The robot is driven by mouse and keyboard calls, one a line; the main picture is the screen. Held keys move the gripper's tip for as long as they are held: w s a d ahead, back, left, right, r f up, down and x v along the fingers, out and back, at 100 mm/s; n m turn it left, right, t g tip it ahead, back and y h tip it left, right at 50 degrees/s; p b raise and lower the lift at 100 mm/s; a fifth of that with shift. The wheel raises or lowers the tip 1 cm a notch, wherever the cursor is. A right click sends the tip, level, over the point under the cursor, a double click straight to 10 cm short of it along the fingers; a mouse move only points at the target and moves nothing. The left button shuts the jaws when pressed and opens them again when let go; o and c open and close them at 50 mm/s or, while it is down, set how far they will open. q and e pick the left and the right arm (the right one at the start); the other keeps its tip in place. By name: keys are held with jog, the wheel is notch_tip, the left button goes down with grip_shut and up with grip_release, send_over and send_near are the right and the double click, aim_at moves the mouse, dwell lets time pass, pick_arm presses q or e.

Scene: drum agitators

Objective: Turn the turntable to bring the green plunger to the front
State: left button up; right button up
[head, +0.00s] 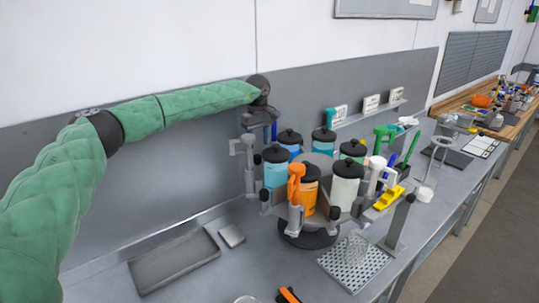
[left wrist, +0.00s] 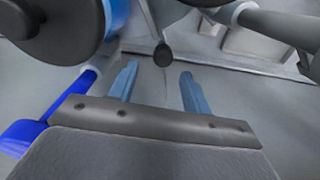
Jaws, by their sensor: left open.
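The turntable (head: 310,238) carries several canisters with dark lids, and colored plungers stand around its rim. The green plunger (head: 381,137) is at the far right side of the turntable. The orange plunger (head: 295,181) stands at the near side, toward me. My left arm reaches behind the far left of the turntable; its gripper shows in the left wrist view (left wrist: 159,69), open, its two blue fingers apart. A dark round knob (left wrist: 163,55) shows beyond and between the fingertips; I cannot tell whether they touch it. A blue plunger (left wrist: 68,101) is beside the gripper. My right gripper is out of view.
A yellow piece (head: 389,198) and a grey post (head: 399,222) stand at the turntable's right. A white perforated rack (head: 353,264) lies in front. A grey tray (head: 174,261) and a small grey block (head: 231,236) lie to the left. The wall panel is close behind my left arm.

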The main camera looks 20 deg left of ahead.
aim_at(257, 156)
pick_arm(q)
jog(key=shift+w, duration=0.1)
jog(key=shift+a+f+p, duration=0.1)
jog(key=shift+f+p, duration=0.05)
jog(key=shift+p, duration=0.15)
jog(key=shift+s+a+f+p, duration=0.2)
jog(key=shift+s+f+p, duration=0.2)
jog(key=shift+f+p, duration=0.25)
jog(key=f, duration=0.1)
jog(key=f+p, duration=0.1)
jog(key=f, duration=0.1)
jog(key=f+p, duration=0.1)
jog(key=shift+w+d+f, duration=0.2)
jog(key=shift+w+f, duration=0.05)
jog(key=shift+f, duration=0.05)
jog(key=shift+s+a+f+p, duration=0.15)
jog(key=shift+a+f+p, duration=0.05)
jog(key=shift+f+p, duration=0.25)
jog(key=shift+f, duration=0.2)
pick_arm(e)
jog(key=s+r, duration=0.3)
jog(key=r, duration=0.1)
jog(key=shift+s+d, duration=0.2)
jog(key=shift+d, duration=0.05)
pick_arm(q)
jog(key=shift+d, duration=0.1)
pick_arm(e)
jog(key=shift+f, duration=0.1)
pick_arm(q)
jog(key=shift+c, duration=0.2)
